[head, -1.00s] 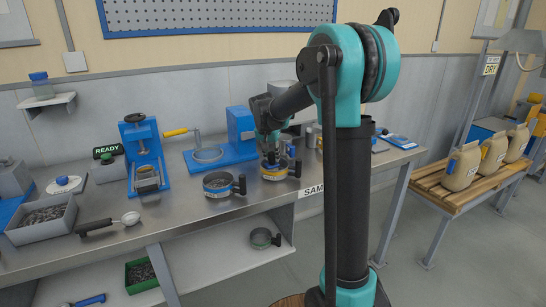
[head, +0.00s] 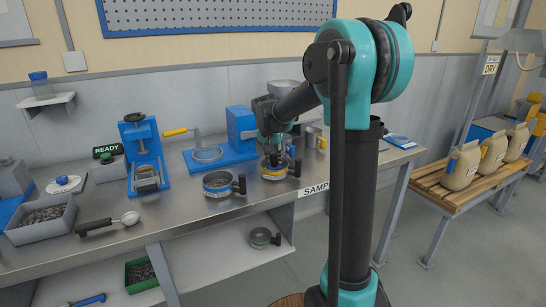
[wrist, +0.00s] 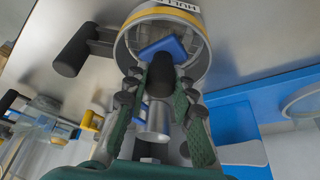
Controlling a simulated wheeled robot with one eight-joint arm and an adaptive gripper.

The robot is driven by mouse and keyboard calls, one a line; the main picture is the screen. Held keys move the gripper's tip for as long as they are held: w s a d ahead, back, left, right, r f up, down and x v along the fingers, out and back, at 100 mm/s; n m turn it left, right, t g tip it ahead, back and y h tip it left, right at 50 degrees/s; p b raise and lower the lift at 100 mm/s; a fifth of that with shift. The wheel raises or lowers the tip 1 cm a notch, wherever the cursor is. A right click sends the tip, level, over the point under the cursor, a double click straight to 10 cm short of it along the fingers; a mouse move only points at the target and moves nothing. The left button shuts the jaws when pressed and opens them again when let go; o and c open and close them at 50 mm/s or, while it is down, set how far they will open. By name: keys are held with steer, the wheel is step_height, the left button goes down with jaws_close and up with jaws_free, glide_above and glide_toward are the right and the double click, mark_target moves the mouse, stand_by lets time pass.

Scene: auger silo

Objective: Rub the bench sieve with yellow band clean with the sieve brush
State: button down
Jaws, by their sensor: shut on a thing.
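The bench sieve with yellow band (head: 275,175) stands on the steel bench, its black handle pointing right. In the wrist view its round rim with the yellow band (wrist: 124,33) fills the top. My gripper (wrist: 160,82) is shut on the sieve brush, which has a dark handle and a blue head (wrist: 163,48). The blue head is over or inside the sieve opening; its bristles are hidden, so I cannot tell whether they touch the mesh. In the head view my gripper (head: 272,152) is directly above this sieve.
A blue stand with a ring (head: 215,160) is behind. A scoop (head: 108,222) and a grey tray (head: 40,231) lie further left. Another sieve (head: 262,238) sits on the shelf below. Open bench lies between scoop and sieves.

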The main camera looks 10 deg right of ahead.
steer(key=shift+s+f, duration=0.15)
steer(key=shift+s, duration=0.05)
steer(key=shift+s+d, duration=0.25)
steer(key=shift+s, duration=0.35)
steer(key=shift+s+d, duration=0.2)
steer(key=shift+s, duration=0.4)
steer(key=shift+w, duration=0.1)
steer(key=shift+w+a+r, duration=0.15)
steer(key=shift+w+a, duration=0.1)
steer(key=shift+w, duration=0.45)
steer(key=shift+w+a+r, duration=0.1)
steer(key=shift+w+a, duration=0.1)
steer(key=shift+w, duration=0.45)
steer(key=shift+w, duration=0.1)
steer(key=shift+w+a+f, duration=0.1)
steer(key=shift+w+a, duration=0.1)
steer(key=shift+w, duration=0.3)
steer(key=shift+w+a+f, duration=0.1)
steer(key=shift+w+a, duration=0.05)
steer(key=shift+w, duration=0.35)
steer(key=shift+r, duration=0.15)
